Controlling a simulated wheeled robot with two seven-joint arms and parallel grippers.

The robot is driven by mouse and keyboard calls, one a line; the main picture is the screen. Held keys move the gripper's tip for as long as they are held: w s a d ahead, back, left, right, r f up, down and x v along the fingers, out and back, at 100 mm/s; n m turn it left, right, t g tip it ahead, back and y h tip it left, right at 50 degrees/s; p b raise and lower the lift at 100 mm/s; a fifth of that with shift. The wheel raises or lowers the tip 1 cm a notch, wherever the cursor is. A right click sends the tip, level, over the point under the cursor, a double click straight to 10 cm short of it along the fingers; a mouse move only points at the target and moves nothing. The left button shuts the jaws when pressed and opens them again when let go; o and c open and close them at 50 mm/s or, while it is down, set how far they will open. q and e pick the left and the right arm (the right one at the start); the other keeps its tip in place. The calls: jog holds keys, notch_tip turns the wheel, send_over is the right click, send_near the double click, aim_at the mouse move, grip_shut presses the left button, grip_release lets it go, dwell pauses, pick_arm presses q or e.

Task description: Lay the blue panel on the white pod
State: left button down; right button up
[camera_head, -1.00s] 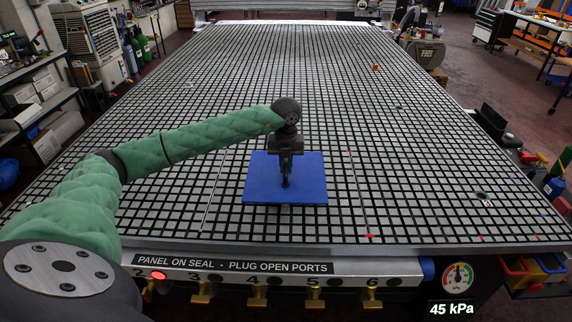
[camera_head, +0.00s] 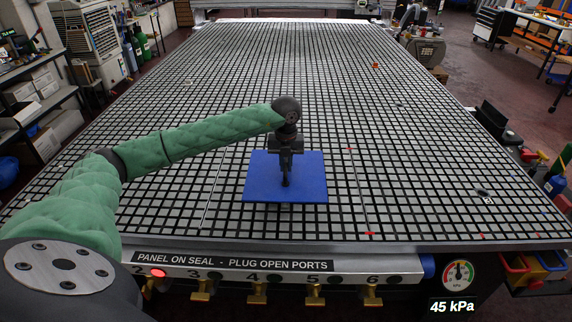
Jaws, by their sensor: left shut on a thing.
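The blue panel (camera_head: 308,181) is a flat square near the front middle of the grid table. My left gripper (camera_head: 286,180) points down at the panel's middle and is shut on it. Something dark shows just below the panel's front edge, but the white pod cannot be made out; the panel may hide it. I cannot tell whether the panel touches anything beneath it. My right gripper is not in view.
The grid table (camera_head: 300,90) is mostly clear around the panel. Thin rods lie left (camera_head: 213,190) and right (camera_head: 358,190) of it. A front strip has numbered ports, brass valves (camera_head: 257,293) and a gauge (camera_head: 457,275) reading 45 kPa. A red light (camera_head: 158,273) glows at port 2.

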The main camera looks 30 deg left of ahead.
aim_at(286, 162)
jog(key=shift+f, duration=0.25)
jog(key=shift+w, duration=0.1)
pick_arm(q)
jog(key=shift+f+b, duration=0.6)
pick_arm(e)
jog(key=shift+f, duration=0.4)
pick_arm(q)
jog(key=c, duration=1.4)
grip_release()
jog(key=shift+f, duration=0.1)
jog(key=shift+o, duration=0.2)
